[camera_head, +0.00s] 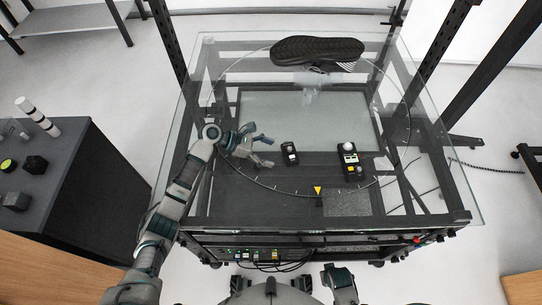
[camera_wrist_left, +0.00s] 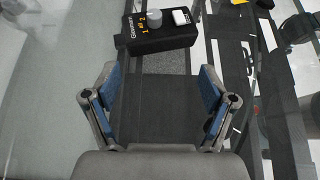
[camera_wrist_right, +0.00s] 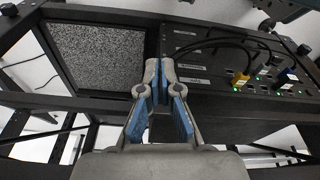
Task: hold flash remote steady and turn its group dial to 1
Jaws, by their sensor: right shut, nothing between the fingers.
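The flash remote (camera_head: 290,153) is a small black box on the glass top, left of a second device. In the left wrist view the flash remote (camera_wrist_left: 176,38) shows a grey group dial (camera_wrist_left: 155,17), a white button or panel, and yellow marks including 1 and 2. I cannot tell which mark the dial points to. My left gripper (camera_head: 268,151) is open and empty just left of the remote. In the left wrist view its fingers (camera_wrist_left: 158,88) are spread, with the remote beyond them. My right gripper (camera_wrist_right: 158,75) is shut and empty, away from the remote, facing the frame's panel.
A black control box (camera_head: 352,166) with a pale knob and yellow button stands right of the remote. A black shoe (camera_head: 316,50) is on a clear stand at the back. A yellow pointer (camera_head: 318,190) marks the turntable front. A cabled panel (camera_wrist_right: 245,75) is below.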

